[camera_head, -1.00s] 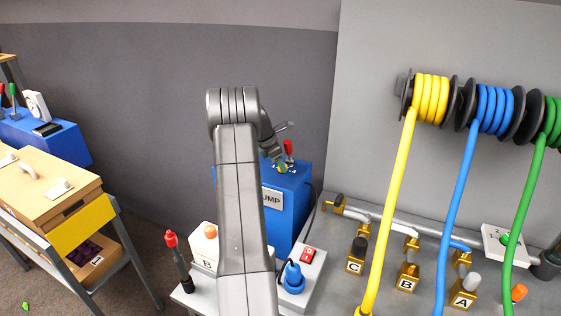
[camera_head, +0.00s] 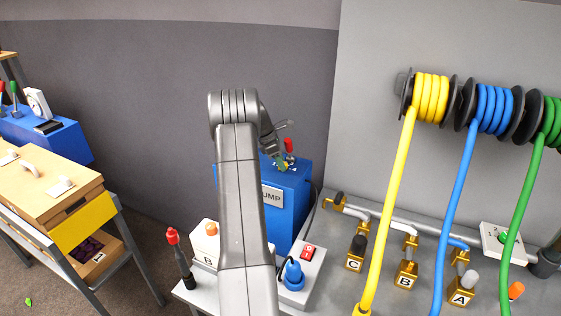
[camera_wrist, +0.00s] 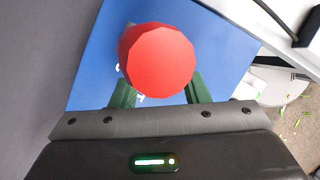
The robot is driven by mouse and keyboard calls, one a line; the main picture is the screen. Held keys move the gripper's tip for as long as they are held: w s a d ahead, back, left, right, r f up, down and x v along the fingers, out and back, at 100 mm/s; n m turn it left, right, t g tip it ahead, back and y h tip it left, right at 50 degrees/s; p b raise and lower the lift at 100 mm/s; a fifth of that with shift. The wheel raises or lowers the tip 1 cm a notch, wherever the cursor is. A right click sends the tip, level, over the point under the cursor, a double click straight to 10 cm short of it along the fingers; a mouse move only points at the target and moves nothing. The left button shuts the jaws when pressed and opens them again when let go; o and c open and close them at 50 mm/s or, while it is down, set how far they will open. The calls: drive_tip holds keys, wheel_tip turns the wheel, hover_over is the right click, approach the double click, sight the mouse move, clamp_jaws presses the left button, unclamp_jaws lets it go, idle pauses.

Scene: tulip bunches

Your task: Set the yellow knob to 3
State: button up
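My gripper (camera_head: 281,160) is over the top of the blue pump box (camera_head: 288,200) and points down at it. In the wrist view its two dark green fingers stand apart, one on each side of a red ball-like handle (camera_wrist: 158,60). That handle is nearer the camera and hides the fingertips and whatever lies between them. The red handle also shows upright on the box in the head view (camera_head: 288,146). A small yellow-green patch shows by the fingertips; I cannot tell if it is the yellow knob. The dial setting cannot be read.
A grey bench (camera_head: 335,270) carries brass valves marked A, B and C, and a red switch (camera_head: 308,252) beside a blue plug (camera_head: 293,275). Yellow, blue and green hoses hang from reels at the right. A wooden drawer cabinet (camera_head: 50,185) stands at the left.

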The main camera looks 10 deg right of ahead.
drive_tip(key=shift+o, duration=0.8)
drive_tip(key=b+v, duration=0.2)
drive_tip(key=v, duration=1.2)
drive_tip(key=shift+d+f, duration=0.1)
drive_tip(key=p+x, duration=0.2)
drive_tip(key=x, duration=1.1)
drive_tip(key=shift+d+f, duration=0.1)
drive_tip(key=shift+f, duration=0.3)
drive_tip(key=shift+r, duration=0.1)
